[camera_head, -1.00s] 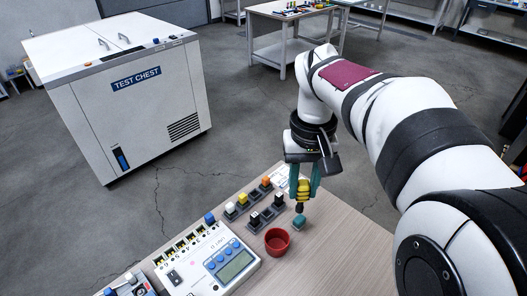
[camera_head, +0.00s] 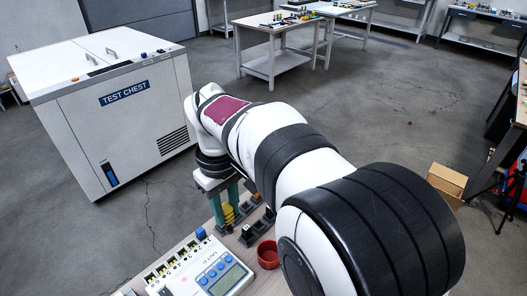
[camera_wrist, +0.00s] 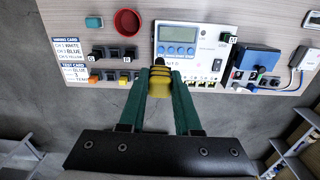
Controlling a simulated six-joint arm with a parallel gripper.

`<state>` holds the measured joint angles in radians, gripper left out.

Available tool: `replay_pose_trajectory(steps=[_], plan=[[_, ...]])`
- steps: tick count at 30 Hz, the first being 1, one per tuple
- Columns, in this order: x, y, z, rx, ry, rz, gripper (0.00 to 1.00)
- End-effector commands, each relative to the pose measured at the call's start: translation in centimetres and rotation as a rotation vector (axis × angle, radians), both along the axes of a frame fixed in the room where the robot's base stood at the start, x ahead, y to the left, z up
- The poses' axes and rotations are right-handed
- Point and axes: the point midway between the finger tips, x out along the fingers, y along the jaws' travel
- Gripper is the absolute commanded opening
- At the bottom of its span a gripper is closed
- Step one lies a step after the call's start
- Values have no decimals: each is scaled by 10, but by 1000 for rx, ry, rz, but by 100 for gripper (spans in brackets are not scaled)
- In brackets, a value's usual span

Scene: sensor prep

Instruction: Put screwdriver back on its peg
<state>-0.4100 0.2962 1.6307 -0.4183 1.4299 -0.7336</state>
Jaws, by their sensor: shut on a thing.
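My gripper (camera_wrist: 160,85) has green fingers and is shut on the yellow screwdriver (camera_wrist: 160,81), whose dark end points toward the panel in the wrist view. In the head view, the yellow handle (camera_head: 228,212) shows between my fingers, left of the red cup. In the wrist view, the screwdriver lies in front of the lower left edge of the white meter (camera_wrist: 185,40). Its height above the bench is hard to tell. I cannot make out a peg in either view.
The red cup (camera_wrist: 127,22) and a teal block (camera_wrist: 93,22) stand near black sockets (camera_wrist: 97,52), with orange and yellow blocks beside them. A blue box (camera_wrist: 255,60) is at right. A test chest (camera_head: 124,130) stands beyond the bench.

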Motion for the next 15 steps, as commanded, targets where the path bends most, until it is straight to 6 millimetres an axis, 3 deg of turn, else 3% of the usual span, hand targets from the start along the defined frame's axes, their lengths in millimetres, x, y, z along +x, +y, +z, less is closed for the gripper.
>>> replay_pose_trajectory(steps=[4,8,12,15], plan=[[-18,71,-22,-3,-1,311,0],[-54,144,-46,-5,-5,651,0],[-108,211,-75,-3,-5,1001,0],[-147,244,-92,-1,-1,1202,0]])
